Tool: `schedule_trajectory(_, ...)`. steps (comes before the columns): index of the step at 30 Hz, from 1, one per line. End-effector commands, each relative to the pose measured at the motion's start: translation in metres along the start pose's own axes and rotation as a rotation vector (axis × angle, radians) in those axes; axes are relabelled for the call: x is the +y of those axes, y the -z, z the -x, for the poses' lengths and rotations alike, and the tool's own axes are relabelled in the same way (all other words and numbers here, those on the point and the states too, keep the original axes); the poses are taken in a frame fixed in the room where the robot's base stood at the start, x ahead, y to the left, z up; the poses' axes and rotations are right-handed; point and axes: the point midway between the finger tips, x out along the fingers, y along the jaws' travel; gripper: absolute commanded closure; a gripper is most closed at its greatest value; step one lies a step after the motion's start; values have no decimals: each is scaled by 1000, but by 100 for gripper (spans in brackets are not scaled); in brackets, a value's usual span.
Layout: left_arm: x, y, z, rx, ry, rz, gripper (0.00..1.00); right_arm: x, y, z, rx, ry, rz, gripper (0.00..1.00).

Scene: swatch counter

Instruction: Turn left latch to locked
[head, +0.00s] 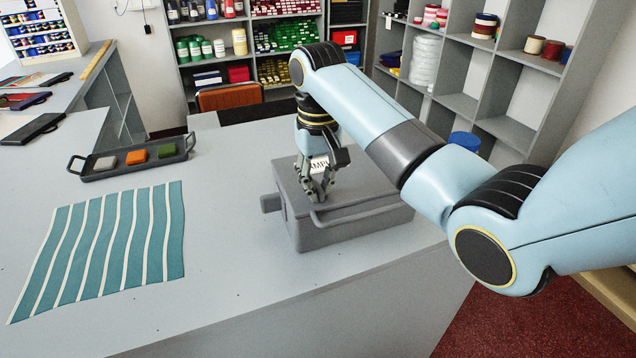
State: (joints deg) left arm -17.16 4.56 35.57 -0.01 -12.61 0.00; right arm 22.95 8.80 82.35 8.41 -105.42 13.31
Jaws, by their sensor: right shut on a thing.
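A grey case (350,226) with a lid and a printed label (319,164) sits near the counter's right front edge. A bar handle (365,208) runs along its front, and a block-like piece (271,203) sticks out from its left side. My right gripper (318,197) points down at the left front part of the lid. It is shut on a small part there, which I take to be the left latch. The fingers mostly hide the latch, so its position cannot be read. My left gripper is not in view.
A dark tray (132,172) with grey, orange and green swatches lies to the left. A teal striped cloth (105,248) lies flat at the front left. The counter between cloth and case is clear. Shelves (505,75) stand behind.

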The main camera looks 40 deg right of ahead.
Motion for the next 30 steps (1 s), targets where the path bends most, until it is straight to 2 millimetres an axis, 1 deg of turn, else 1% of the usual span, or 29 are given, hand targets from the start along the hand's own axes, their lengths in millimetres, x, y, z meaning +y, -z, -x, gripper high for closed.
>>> schedule_trajectory(6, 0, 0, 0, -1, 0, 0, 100, 0, 0, 0, 1, 0, -36, 100)
schedule_trajectory(17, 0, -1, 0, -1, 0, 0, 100, 0, 0, 0, 1, -1, -39, 100)
schedule_trajectory(18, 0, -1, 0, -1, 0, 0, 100, 0, 0, 0, 1, -1, -39, 85)
schedule_trajectory(21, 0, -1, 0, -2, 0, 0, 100, 0, 0, 0, 1, 0, -39, 72)
schedule_trajectory(23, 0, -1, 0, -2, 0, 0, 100, 0, 0, 0, 1, 0, -39, 65)
schedule_trajectory(30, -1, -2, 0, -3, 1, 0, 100, 0, 0, 0, 0, 0, -39, 65)
